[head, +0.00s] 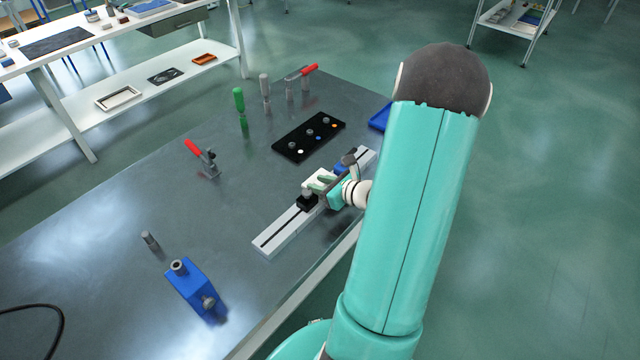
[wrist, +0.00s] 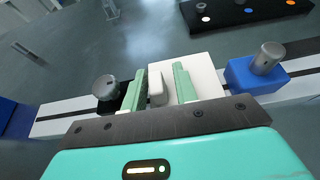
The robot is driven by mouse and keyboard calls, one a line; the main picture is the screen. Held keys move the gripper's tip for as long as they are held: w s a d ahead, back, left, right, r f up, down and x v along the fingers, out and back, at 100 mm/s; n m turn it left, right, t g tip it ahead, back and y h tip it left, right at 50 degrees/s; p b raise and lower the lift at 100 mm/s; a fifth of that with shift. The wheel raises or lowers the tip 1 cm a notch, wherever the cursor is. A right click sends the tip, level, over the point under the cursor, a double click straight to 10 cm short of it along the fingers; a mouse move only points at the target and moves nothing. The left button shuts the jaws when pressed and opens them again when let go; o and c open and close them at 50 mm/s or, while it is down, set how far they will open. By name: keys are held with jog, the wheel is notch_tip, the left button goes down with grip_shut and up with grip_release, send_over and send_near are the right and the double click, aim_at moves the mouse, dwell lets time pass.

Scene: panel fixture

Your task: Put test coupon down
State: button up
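The test coupon, a cream-white plate with a raised tab, shows in the wrist view (wrist: 205,68) and in the head view (head: 316,181). It lies over a white slotted rail (head: 275,236), between a black clamp block (head: 307,202) and a blue clamp block (wrist: 250,74). My gripper (wrist: 160,88) is at the coupon, its two green fingers on either side of the tab. A gap shows between the tab and the right finger, so the fingers look open. The left finger is very near the tab, and contact cannot be told. In the head view my arm partly hides the gripper.
A black plate (head: 290,150) with knobs and coloured dots lies behind the rail. Red-handled toggle clamps (head: 208,160), a green-handled tool (head: 240,108) and a blue vise-like block (head: 192,285) stand on the grey table.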

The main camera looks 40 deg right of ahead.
jog(key=shift+a, duration=0.45)
jog(key=v, duration=1.4)
jog(key=shift+d, duration=0.35)
jog(key=shift+w, duration=0.1)
jog(key=w+a+r+n+g+y, duration=0.3)
jog(key=a+r+n+g, duration=0.1)
jog(key=a+n, duration=0.5)
jog(key=w+a+r+n+g+y, duration=0.35)
jog(key=a+n, duration=0.45)
jog(key=a, duration=0.3)
jog(key=s+a+r+n+h, duration=0.2)
jog(key=a+r+n, duration=0.3)
jog(key=n, duration=0.3)
jog(key=s+a+r+n+h, duration=0.3)
jog(key=a+r+n+h, duration=0.2)
jog(key=a+n, duration=0.2)
jog(key=shift+r+n, duration=0.4)
jog(key=shift+n, duration=0.8)
jog(key=shift+s+a+g, duration=0.1)
jog(key=shift+a+g, duration=0.05)
jog(key=shift+g, duration=0.1)
